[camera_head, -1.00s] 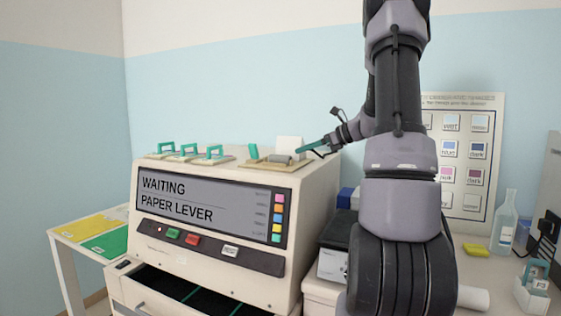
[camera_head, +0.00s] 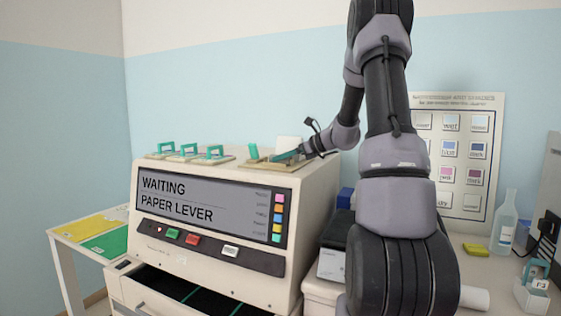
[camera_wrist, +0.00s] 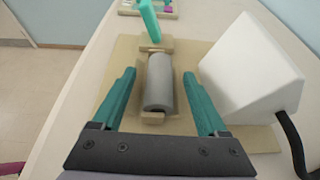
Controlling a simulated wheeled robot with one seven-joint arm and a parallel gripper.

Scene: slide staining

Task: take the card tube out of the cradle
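The card tube (camera_wrist: 160,82) is a grey cylinder lying in a tan cradle (camera_wrist: 184,137) on top of the staining machine. My gripper (camera_wrist: 160,80) is open, with one teal finger on each side of the tube. The wrist view shows a gap between each finger and the tube. In the head view my gripper (camera_head: 285,157) is over the cradle, and its fingers hide most of the tube. A teal lever (camera_wrist: 149,20) stands at the far end of the cradle, also seen in the head view (camera_head: 253,151).
A white wedge-shaped block (camera_wrist: 248,72) stands close to the right of the cradle. Several teal-handled pieces (camera_head: 190,149) stand on the machine top to the left. The machine's screen (camera_head: 205,208) reads "WAITING PAPER LEVER". A drawer below is open.

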